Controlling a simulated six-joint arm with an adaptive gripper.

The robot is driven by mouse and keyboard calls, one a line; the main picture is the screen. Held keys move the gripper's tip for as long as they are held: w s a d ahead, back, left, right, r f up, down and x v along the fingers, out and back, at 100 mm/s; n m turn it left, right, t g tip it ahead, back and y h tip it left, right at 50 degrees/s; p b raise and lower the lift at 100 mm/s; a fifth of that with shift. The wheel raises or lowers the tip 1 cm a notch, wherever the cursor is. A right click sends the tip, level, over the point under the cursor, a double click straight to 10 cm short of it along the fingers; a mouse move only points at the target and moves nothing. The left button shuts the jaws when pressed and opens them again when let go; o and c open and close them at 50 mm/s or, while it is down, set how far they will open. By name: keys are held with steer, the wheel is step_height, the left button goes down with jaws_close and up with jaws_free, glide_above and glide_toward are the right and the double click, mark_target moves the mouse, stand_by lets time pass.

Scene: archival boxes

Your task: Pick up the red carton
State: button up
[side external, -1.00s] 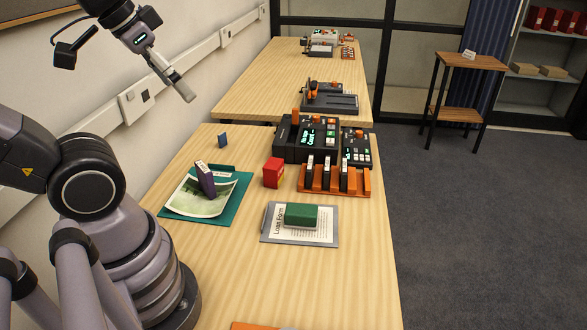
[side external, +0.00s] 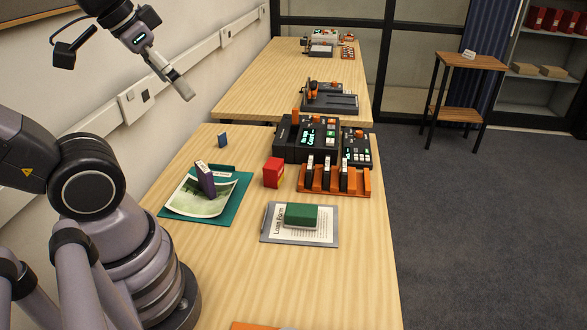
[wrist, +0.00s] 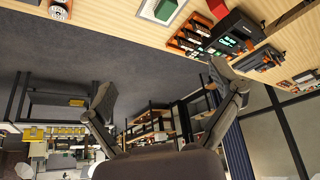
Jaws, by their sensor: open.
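The red carton (side external: 273,172) stands upright on the near wooden table (side external: 230,268), left of the orange rack, in the side view. In the wrist view the red carton (wrist: 217,8) shows partly at the top edge. My gripper (side external: 184,88) hangs high at the upper left in the side view, well above the table and apart from the carton. In the wrist view my gripper (wrist: 165,92) has its two fingers spread wide with nothing between them.
An orange rack (side external: 358,187) with several dark cartridges and a black device (side external: 292,139) stand right of and behind the carton. A green box (side external: 301,215) lies on a clipboard (side external: 272,235) in front.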

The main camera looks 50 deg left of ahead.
stand_by(0.3)
steer(key=w+f+n+g+h, duration=0.2)
steer(key=w+n+g+h, duration=0.15)
steer(key=w+n, duration=0.45)
steer(key=n+t+h, duration=0.8)
steer(key=n+h, duration=0.3)
steer(key=n, duration=0.6)
glide_above(266, 164)
steer(key=a, duration=0.1)
step_height(266, 164, down, 28)
steer(key=shift+t, duration=0.25)
steer(key=f, duration=0.6)
steer(key=shift+a+f, duration=0.25)
steer(key=shift+f, duration=0.1)
steer(key=shift+w+d+f, duration=0.3)
steer(key=shift+w+d, duration=0.35)
steer(key=shift+d, duration=0.15)
steer(key=shift+w+d, duration=0.3)
steer(key=shift+d, duration=0.1)
